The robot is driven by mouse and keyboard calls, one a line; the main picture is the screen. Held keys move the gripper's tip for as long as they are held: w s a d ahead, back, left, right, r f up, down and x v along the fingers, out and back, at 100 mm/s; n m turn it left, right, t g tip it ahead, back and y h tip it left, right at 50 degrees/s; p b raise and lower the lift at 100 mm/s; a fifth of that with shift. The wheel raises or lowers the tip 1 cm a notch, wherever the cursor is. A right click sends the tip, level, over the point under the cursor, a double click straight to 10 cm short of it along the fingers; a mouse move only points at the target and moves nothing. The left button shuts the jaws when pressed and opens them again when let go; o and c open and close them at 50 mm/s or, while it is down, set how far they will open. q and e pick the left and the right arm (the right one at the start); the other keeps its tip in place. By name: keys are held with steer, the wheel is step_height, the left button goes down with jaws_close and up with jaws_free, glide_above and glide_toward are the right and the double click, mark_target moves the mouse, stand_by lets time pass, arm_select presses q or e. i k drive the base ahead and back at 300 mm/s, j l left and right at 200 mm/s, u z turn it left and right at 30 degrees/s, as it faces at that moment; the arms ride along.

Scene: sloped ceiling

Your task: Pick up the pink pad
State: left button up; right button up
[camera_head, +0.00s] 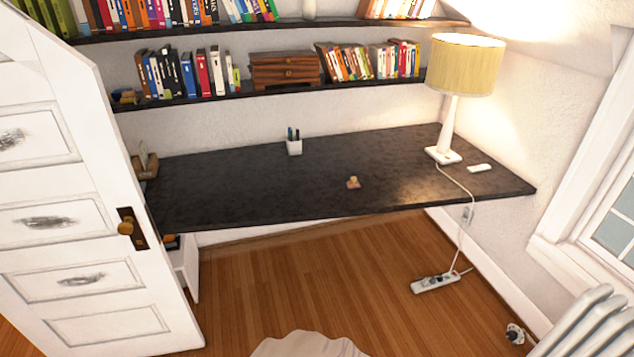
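A small pinkish pad (353,185) lies on the dark desk (240,190), right of the desk's middle and towards its front edge. A small yellowish-tan piece appears to sit on top of it; it is too small to tell what it is. Neither of my grippers shows in the head view.
A white pen cup (294,147) stands behind the pad. A lit lamp (466,70) and a small white object (480,168) stand at the right. A white door (80,230) blocks the left. A power strip (435,283) lies on the wooden floor (300,280).

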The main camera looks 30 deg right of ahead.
mark_target(354, 184)
steer(key=i+l+u, duration=0.1)
steer(key=l+u, duration=0.4)
steer(key=l, duration=0.35)
steer(key=l+u, duration=0.45)
steer(key=l, duration=0.4)
